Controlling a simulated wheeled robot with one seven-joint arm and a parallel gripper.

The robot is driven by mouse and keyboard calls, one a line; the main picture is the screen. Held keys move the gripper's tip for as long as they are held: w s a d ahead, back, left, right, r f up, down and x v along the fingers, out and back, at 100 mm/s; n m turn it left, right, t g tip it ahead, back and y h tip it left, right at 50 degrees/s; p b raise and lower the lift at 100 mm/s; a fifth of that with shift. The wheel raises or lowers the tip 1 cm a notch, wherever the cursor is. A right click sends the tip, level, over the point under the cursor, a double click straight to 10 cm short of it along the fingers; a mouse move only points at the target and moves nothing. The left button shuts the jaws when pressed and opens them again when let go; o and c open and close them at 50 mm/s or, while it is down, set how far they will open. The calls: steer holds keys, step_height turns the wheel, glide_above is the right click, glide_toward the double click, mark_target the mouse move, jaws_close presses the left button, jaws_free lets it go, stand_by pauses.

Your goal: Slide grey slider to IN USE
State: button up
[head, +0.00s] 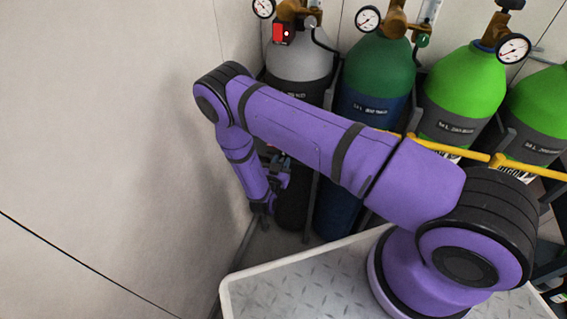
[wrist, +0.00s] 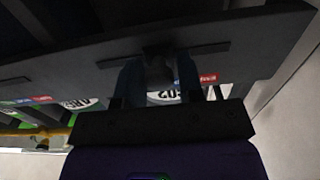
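My gripper (wrist: 160,80) reaches down on the left in the head view (head: 272,182), low beside the grey cylinder (head: 298,60), partly behind my arm. In the wrist view its two dark bluish fingers stand apart, one on each side of a dark knob (wrist: 158,66), which looks like the slider. The knob sits over a slot in a dark grey rail (wrist: 255,42). The picture is too dark to tell whether the fingers touch it. A small red label (wrist: 208,78) shows at the rail's edge; I cannot read it. The slider does not show clearly in the head view.
Blue-and-green (head: 378,68) and bright green (head: 466,82) cylinders with gauges stand to the right of the grey one. A yellow bar (head: 540,171) runs in front of them. A bare wall (head: 110,130) is close on the left.

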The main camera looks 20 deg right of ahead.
steer(key=shift+o, duration=1.1)
steer(key=v, duration=1.1)
